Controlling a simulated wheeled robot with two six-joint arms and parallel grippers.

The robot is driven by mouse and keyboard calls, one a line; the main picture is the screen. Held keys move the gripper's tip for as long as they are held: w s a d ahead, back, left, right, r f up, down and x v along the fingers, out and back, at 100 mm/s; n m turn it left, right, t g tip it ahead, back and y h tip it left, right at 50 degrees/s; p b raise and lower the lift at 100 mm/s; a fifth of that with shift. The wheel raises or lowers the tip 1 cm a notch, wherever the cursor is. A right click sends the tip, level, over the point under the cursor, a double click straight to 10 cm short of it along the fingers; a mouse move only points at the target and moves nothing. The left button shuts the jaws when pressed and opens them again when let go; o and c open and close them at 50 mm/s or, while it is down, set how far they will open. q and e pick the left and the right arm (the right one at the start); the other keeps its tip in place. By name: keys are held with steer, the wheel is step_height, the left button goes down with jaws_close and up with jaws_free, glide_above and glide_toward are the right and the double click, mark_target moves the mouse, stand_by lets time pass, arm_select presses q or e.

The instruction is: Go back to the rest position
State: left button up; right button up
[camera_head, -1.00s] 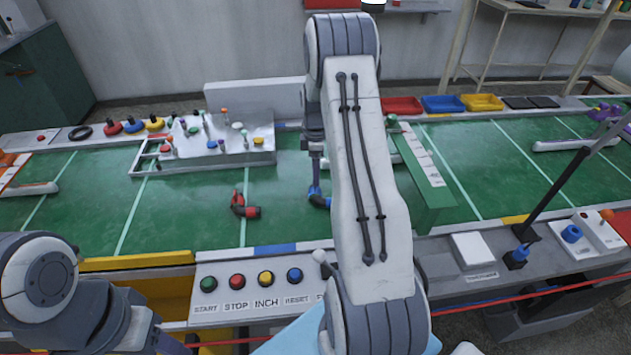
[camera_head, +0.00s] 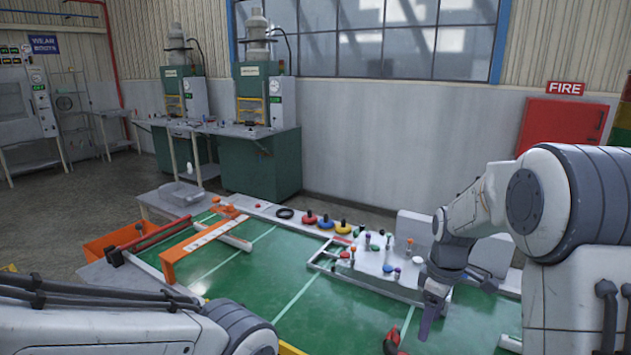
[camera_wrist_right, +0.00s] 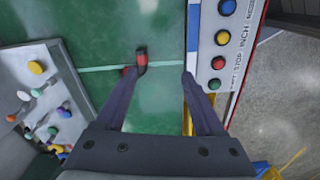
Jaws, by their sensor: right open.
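My right gripper (camera_head: 432,318) points down over the green table (camera_head: 235,275), at the right of the head view. In the right wrist view my right gripper (camera_wrist_right: 158,76) has its two dark fingers wide apart with nothing between the tips. A red and black hose elbow (camera_wrist_right: 141,62) lies on the green surface below, seen between the fingers. The same elbow (camera_head: 393,343) shows partly at the bottom edge of the head view. My left arm's links cross the lower left of the head view. My left gripper is out of view.
A white pegboard (camera_head: 370,262) with coloured fittings stands beside the right gripper. An orange-ended rail (camera_head: 205,237) crosses the table's left part. In the wrist view a button panel (camera_wrist_right: 222,50) borders the table. Green surface left of the pegboard is clear.

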steer(key=s+a+r, duration=0.3)
steer(key=s+a, duration=0.3)
steer(key=a, duration=0.5)
steer(key=s+a+m, duration=0.1)
steer(key=s+a, duration=0.2)
steer(key=s, duration=0.4)
steer(key=s+a+r, duration=0.1)
steer(key=s+a, duration=0.2)
steer(key=s, duration=0.3)
steer(key=s+a+m, duration=0.1)
steer(key=s+a, duration=0.2)
steer(key=s, duration=0.4)
steer(key=shift+s+r+m+y, duration=0.2)
steer(key=shift+s+m+y, duration=0.1)
steer(key=shift+y, duration=0.1)
